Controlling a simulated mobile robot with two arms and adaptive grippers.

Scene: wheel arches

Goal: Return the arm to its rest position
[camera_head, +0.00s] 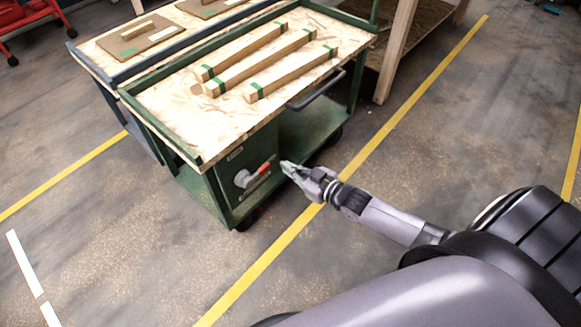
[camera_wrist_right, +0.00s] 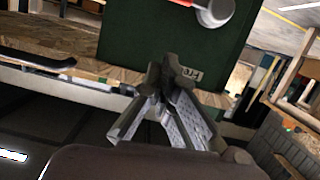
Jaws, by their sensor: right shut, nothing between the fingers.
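My right arm reaches from the lower right of the head view toward the green cart (camera_head: 150,108). My right gripper (camera_head: 284,165) is shut and empty. It hangs in front of the cart's cabinet side, a little right of a grey round switch with a red handle (camera_head: 262,170). In the right wrist view the closed fingers (camera_wrist_right: 166,78) point at the dark green panel (camera_wrist_right: 140,45), and the switch (camera_wrist_right: 214,12) shows at the top. I cannot tell the exact gap between fingertips and panel. My left gripper is not in view.
Three wooden bars with green bands (camera_head: 265,58) lie on the cart's top. Another cart with boards (camera_head: 138,36) stands behind it. A wooden frame post (camera_head: 396,50) stands at the upper right. Floor with a yellow line (camera_head: 373,145) is clear right of the cart.

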